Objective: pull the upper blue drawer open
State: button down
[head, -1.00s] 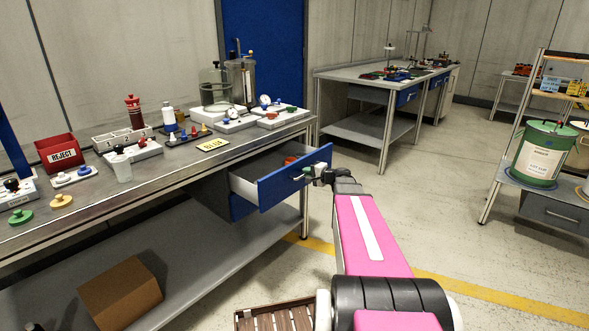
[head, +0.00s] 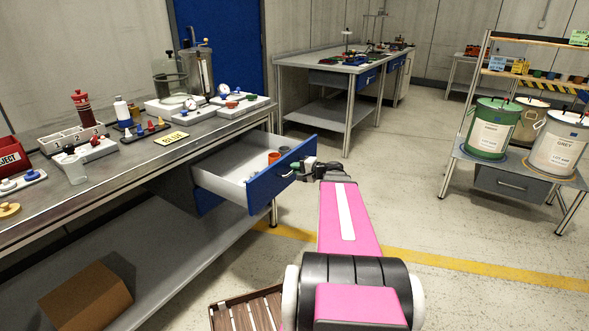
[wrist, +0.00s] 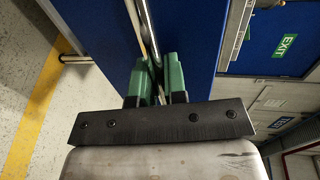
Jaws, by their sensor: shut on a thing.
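The upper blue drawer (head: 282,172) stands well out from under the workbench at the left in the head view. Its pale inside shows, with an orange cup (head: 274,157) and a grey cup (head: 285,150) near the front. My gripper (head: 298,168) is at the drawer's front, shut on the handle. In the wrist view the green fingertips of my gripper (wrist: 156,80) close around the metal handle bar (wrist: 146,25), close to the blue drawer front (wrist: 190,40). A lower blue drawer (head: 208,200) is partly hidden below the open one.
The workbench top (head: 120,170) holds pumps, gauges, a yellow sign and small parts. A cardboard box (head: 85,295) sits on its lower shelf. A slatted wooden crate (head: 250,312) is near my base. Drums on a rack (head: 480,175) stand at the right, with open floor between.

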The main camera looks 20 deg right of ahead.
jog(key=c, duration=1.2)
grip_release()
jog(key=v, duration=1)
jog(key=shift+s+d, duration=0.25)
jog(key=shift+s, duration=0.05)
